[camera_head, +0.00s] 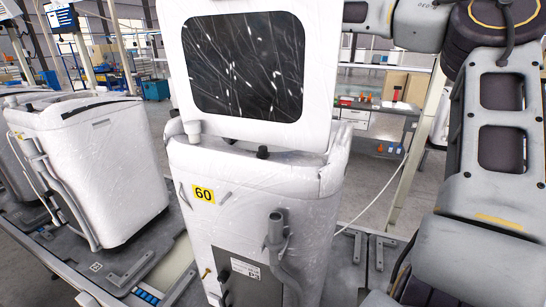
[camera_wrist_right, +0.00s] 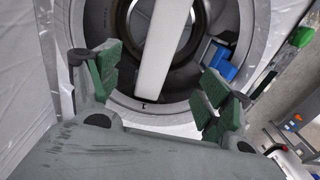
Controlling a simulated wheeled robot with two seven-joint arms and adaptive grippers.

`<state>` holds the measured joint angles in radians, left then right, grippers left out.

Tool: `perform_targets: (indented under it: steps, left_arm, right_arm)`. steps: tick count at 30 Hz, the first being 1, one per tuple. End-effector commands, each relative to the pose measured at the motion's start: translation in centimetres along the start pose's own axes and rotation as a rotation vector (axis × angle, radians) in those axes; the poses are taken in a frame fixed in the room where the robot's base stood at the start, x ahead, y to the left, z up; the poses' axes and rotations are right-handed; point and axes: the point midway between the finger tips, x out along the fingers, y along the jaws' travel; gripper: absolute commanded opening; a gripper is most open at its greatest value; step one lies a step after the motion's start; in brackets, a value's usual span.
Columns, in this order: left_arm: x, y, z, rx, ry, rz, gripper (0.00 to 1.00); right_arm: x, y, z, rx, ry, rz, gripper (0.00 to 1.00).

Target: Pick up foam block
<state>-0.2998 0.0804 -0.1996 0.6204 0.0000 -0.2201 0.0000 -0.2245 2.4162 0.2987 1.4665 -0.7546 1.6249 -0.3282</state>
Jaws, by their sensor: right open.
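The foam block (camera_wrist_right: 162,50) looks like a long white bar in the right wrist view. It stands nearly upright in the picture, in front of the dark round opening (camera_wrist_right: 203,25) of a white machine. My right gripper (camera_wrist_right: 160,80) is open, with green finger pads on either side of the block's lower end. Both pads are apart from the block, and I see nothing held between them. How deep the block lies relative to the fingertips is hard to tell. In the head view, the block and my right gripper are hidden. My left gripper is in neither view.
A plastic-wrapped white machine (camera_head: 255,195) labelled 60 stands upright in front of me, with a dark panel above it. Another wrapped machine (camera_head: 105,165) stands at left. A blue part (camera_wrist_right: 221,66) sits on the opening's right rim, near the right finger. Shelves stand behind.

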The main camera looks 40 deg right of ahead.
Motion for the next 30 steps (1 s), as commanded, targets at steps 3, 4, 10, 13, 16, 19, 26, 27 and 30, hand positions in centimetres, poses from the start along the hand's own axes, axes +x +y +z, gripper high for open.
perform_targets:
  steps: [3,4,10,13,16,19,26,27,30]
  left_arm:
    - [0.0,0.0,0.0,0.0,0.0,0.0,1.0]
    - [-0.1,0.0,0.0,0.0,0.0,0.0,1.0]
    - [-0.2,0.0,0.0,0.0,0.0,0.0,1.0]
    - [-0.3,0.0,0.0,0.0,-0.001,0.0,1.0]
    - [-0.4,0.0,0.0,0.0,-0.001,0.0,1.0]
    - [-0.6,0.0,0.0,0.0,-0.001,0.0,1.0]
    - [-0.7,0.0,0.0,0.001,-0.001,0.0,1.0]
    - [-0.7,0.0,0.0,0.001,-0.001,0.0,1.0]
    - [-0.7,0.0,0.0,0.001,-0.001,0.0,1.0]
  right_arm:
    - [0.5,0.0,0.0,0.001,0.001,0.001,0.79]
    - [0.7,0.0,-0.1,0.001,0.001,0.002,0.79]
    - [2.9,0.0,0.0,0.0,0.001,0.002,0.79]
    - [4.3,0.0,0.0,0.001,0.002,0.002,0.79]
    - [5.6,0.0,0.0,0.0,0.001,0.003,0.79]
    - [6.8,0.0,0.0,0.0,0.001,0.002,0.79]
    - [8.4,0.0,0.0,0.001,0.0,0.001,0.79]
    - [8.5,0.0,0.0,0.001,-0.001,0.001,0.79]
    - [8.6,0.0,0.1,0.001,-0.001,0.0,0.79]
